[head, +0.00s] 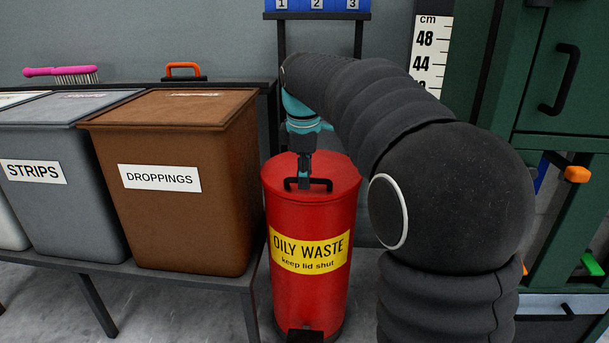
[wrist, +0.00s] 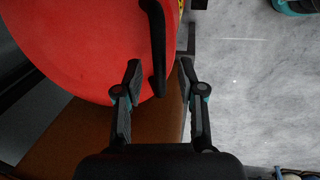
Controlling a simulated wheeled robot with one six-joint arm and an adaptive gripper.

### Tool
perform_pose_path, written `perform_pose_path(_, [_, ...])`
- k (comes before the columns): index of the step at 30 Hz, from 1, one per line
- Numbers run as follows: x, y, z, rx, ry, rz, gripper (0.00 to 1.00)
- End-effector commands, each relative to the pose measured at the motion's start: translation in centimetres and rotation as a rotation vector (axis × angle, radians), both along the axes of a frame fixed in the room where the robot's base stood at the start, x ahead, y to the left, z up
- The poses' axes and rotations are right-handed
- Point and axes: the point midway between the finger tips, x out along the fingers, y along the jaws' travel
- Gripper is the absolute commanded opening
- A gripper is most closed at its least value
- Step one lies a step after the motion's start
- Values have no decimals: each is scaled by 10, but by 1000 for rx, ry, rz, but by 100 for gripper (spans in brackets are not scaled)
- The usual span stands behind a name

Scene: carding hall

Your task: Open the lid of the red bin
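The red bin (head: 308,225) stands on the floor with a yellow "OILY WASTE keep lid shut" label. Its round red lid (head: 333,172) is down on the rim. A black bar handle (head: 320,185) sits on the lid. My gripper (head: 304,182) points down at the handle, and its fingers partly hide it. In the wrist view my gripper (wrist: 160,65) is open, one finger on each side of the handle (wrist: 157,40), with a gap on both sides. The red lid (wrist: 75,45) fills the upper left there. A dark pedal (head: 305,335) shows at the bin's foot.
The brown "DROPPINGS" bin (head: 185,225) and grey "STRIPS" bin (head: 60,215) stand on a bench close to the left. A green cabinet (head: 565,90) is at the right. A number rack (head: 318,8) rises behind the red bin. Grey floor (wrist: 245,90) is open beside it.

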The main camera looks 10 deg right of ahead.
Motion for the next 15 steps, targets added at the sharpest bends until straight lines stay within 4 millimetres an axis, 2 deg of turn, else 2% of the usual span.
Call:
perform_pose_path(7, [0,0,-1,0,0,0,39])
perform_pose_path(8, [0,0,-1,0,0,-1,37])
perform_pose_path(12, [0,0,-1,0,0,-1,2])
perform_pose_path(15, [0,0,-1,0,0,-1,0])
